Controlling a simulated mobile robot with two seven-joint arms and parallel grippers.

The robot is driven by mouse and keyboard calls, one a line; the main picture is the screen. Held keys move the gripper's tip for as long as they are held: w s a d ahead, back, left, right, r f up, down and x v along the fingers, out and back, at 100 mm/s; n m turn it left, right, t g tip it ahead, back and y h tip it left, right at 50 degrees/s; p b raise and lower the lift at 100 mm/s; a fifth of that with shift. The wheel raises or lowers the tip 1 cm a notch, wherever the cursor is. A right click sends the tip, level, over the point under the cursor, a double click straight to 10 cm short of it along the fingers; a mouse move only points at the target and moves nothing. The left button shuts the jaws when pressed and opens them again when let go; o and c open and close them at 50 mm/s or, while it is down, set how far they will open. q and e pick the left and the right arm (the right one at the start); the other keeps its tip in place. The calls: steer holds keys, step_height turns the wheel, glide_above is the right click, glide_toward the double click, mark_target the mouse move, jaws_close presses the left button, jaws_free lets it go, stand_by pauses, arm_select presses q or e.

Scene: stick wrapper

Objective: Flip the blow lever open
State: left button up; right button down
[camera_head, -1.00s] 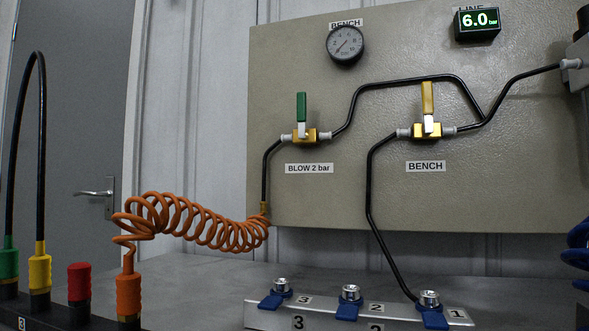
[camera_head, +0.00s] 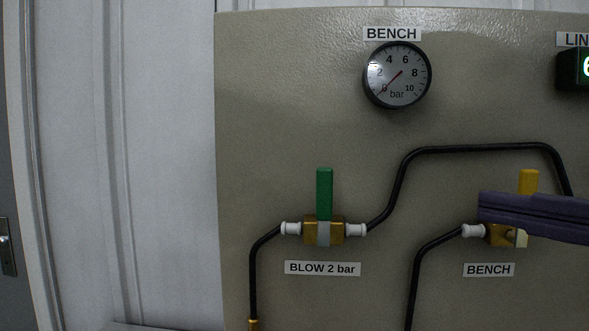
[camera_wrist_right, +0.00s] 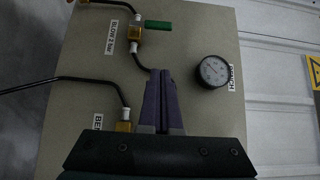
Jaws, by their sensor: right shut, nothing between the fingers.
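The blow lever (camera_head: 324,193) is green and stands upright on its brass valve (camera_head: 323,231), above the "BLOW 2 bar" label (camera_head: 322,268). It also shows in the right wrist view (camera_wrist_right: 158,25), above the fingertips there and apart from them. My right gripper (camera_head: 482,211) comes in from the right in the head view, its purple fingers shut and empty. It lies in front of the bench valve and hides part of its yellow lever (camera_head: 529,181). In the right wrist view the two fingers (camera_wrist_right: 161,74) lie together. My left gripper is not in view.
The grey panel (camera_head: 280,100) carries the bench gauge (camera_head: 397,75), its needle near zero, and a lit display (camera_head: 584,67) at the right edge. Black hoses (camera_head: 402,183) run between the valves. The panel left of the green lever is clear.

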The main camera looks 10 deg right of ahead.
mark_target(324, 194)
steer(key=shift+s, duration=0.1)
steer(key=shift+s+a+p+x, duration=0.25)
steer(key=shift+a+x, duration=0.15)
steer(key=shift+x, duration=1.75)
steer(key=shift+s+a+p+x, duration=0.2)
steer(key=shift+a+x, duration=0.2)
steer(key=shift+x, duration=1.75)
steer(key=shift+s+a+p+x, duration=0.25)
steer(key=shift+a+x, duration=0.15)
steer(key=shift+x, duration=1.75)
steer(key=shift+f, duration=0.1)
